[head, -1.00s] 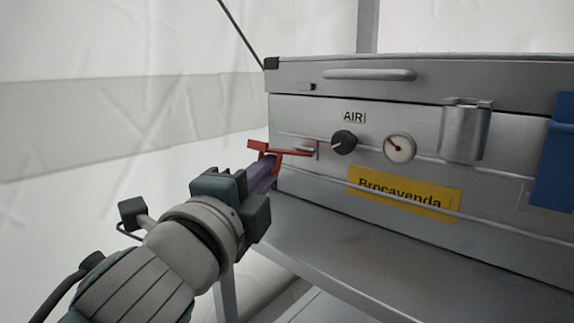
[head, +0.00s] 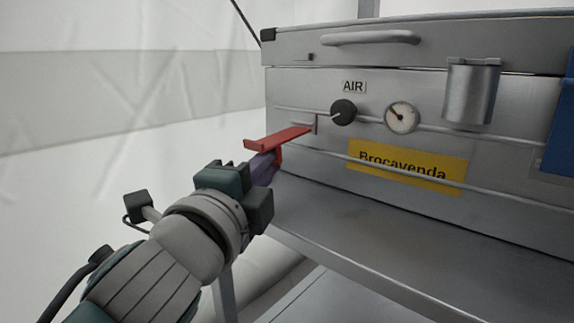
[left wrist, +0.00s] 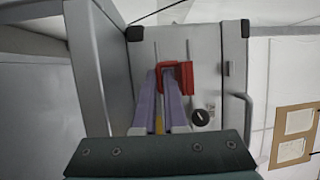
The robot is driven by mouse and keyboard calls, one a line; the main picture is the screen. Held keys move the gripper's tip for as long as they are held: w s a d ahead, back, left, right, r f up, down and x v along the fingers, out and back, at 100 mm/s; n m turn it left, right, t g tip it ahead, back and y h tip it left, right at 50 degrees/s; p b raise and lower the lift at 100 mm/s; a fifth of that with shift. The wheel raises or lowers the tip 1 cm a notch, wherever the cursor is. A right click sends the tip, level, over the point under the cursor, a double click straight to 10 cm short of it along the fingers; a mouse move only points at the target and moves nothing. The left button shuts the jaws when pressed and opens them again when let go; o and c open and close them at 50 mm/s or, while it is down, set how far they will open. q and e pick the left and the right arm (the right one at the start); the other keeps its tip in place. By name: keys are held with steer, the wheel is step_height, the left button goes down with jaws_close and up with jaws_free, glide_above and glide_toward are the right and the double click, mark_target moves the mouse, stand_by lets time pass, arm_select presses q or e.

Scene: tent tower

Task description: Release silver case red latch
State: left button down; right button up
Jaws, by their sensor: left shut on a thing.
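The silver case (head: 400,95) stands on a grey shelf, with a yellow "Brocavenda" label, a black knob and a gauge on its front. The red latch (head: 280,138) sticks out from the left part of the front, near the case's left corner. My left gripper (head: 268,165) is at the latch from the left and below, its purple fingers shut on it. In the left wrist view the fingers (left wrist: 170,100) reach to the red latch (left wrist: 183,76), which lies around and beside their tips. The exact contact is partly hidden. My right gripper is out of view.
The grey shelf (head: 330,235) runs under the case, with its front edge below my gripper. A silver cylinder (head: 470,92) and a blue thing (head: 560,135) are on the right of the front. White tent wall fills the left side.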

arm_select(q)
steer(key=shift+f, duration=0.55)
steer(key=c, duration=1.4)
jaws_free()
steer(key=o, duration=0.4)
steer(key=shift+w+d+r, duration=0.1)
steer(key=shift+w+r, duration=0.05)
steer(key=shift+r, duration=0.1)
steer(key=shift+s+r+p, duration=0.1)
steer(key=shift+s+p, duration=0.15)
steer(key=shift+p, duration=0.05)
steer(key=shift+p+v, duration=1.85)
steer(key=shift+v, duration=2.95)
